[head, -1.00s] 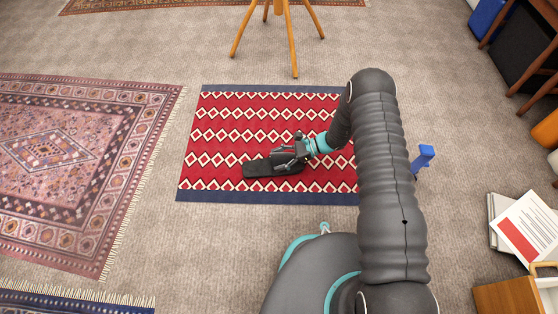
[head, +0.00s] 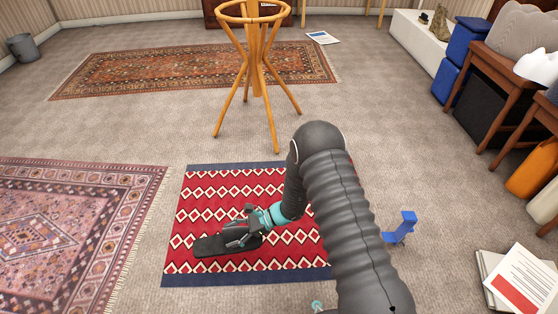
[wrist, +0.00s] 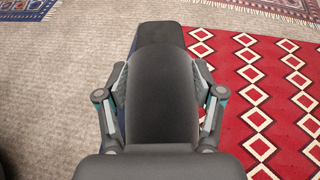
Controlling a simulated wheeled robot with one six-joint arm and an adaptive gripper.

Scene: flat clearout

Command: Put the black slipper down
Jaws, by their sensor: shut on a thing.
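The black slipper (head: 212,245) is over the red patterned rug (head: 205,189) in the head view, its free end pointing left. My gripper (head: 243,237) is shut on the slipper. In the wrist view the slipper (wrist: 160,90) fills the middle, with one finger of my gripper (wrist: 161,95) pressed to each side of it. Whether its sole touches the rug or is a little above it, I cannot tell. My arm covers the right part of the rug in the head view.
A faded pink rug (head: 75,220) lies to the left. A wooden stand (head: 270,110) is behind the red rug. A blue object (head: 402,228) and a stack of papers (head: 518,283) are on the carpet to the right. Bare carpet (head: 170,135) lies behind.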

